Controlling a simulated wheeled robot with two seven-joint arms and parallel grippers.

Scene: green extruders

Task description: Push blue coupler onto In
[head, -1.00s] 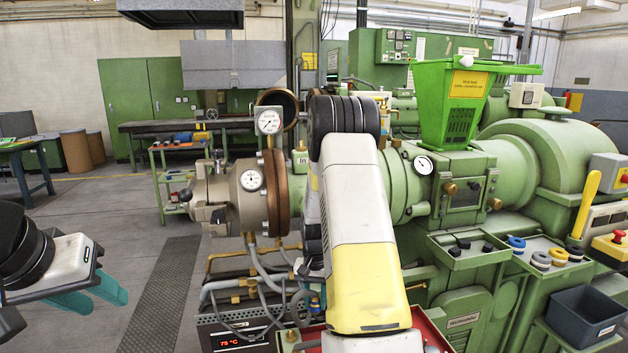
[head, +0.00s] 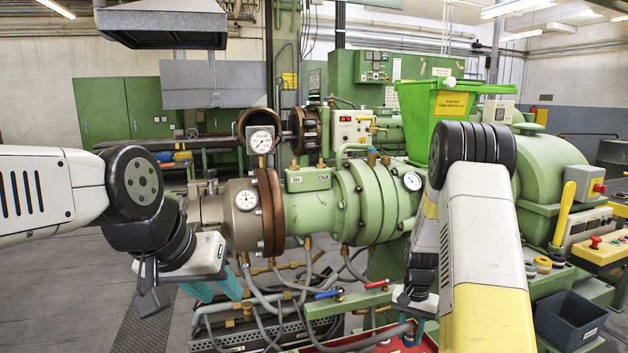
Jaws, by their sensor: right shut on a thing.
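The In label (head: 297,180) and the Out label (head: 324,179) sit side by side on a green block on top of the green barrel (head: 330,212), with brass fittings above them. My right gripper (head: 418,332) is low at the front of the machine, well below and right of In. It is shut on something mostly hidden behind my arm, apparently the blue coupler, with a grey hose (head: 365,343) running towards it. The coupler's colour does not show. My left gripper (head: 215,289) is open and empty, its teal fingers apart, left of and below In.
A red tray (head: 352,349) lies below. A brown flange (head: 269,212) and gauges stand left of In. A dark bin (head: 570,322) is at right.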

